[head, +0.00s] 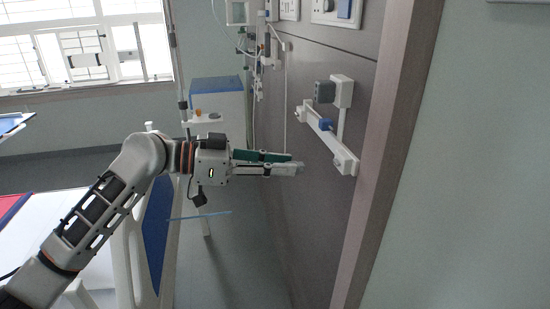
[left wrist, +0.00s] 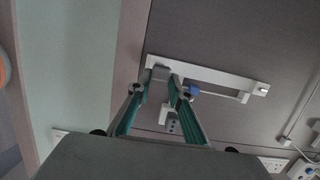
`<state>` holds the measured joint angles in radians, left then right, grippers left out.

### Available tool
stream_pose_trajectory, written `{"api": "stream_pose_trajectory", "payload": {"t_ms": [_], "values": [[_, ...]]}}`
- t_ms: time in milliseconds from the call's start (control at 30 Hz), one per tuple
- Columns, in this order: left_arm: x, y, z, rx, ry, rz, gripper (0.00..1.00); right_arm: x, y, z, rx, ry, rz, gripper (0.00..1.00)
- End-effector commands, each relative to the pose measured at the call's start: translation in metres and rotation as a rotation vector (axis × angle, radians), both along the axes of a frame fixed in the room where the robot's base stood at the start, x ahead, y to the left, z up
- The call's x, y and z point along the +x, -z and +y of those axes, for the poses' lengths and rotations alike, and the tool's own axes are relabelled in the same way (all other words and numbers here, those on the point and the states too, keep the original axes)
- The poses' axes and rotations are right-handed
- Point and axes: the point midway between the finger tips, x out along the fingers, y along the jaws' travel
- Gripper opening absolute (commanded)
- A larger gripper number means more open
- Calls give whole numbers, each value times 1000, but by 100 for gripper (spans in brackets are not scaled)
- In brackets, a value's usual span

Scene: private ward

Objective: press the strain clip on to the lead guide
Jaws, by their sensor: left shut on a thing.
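My left gripper (head: 298,164) reaches in from the left with its fingers pointing at the wall. In the left wrist view its green fingers (left wrist: 161,91) close towards a small grey piece (left wrist: 159,74), which I take for the strain clip. The fingers largely hide the clip in the head view. The lead guide seems to be the white rail (head: 331,141) on the wall panel, with a blue part (head: 325,124) on it. The rail also shows in the left wrist view (left wrist: 225,81), behind the fingertips. In the head view the fingertips look short of the rail. My right gripper is out of view.
A grey plug (head: 324,92) and white socket box (head: 343,91) sit above the rail. A wooden edge strip (head: 385,150) runs right of it. A bed (head: 155,235) and a blue-topped cabinet (head: 216,100) stand to the left.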

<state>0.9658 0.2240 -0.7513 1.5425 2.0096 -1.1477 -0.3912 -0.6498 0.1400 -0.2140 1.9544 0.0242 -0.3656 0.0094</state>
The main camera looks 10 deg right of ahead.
Motion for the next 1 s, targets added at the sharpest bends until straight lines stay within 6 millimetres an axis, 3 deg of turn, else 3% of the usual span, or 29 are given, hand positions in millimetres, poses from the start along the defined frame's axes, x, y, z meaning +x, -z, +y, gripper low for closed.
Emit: {"api": "stream_pose_trajectory", "payload": {"t_ms": [267, 700, 1000], "values": [[0, -1, -5, -1, 0, -6, 0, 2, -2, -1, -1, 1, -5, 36], [2, -1, -41, -1, -1, -6, 0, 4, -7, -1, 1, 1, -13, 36], [2, -1, -55, 0, -2, -6, 0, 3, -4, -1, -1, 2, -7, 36]]}}
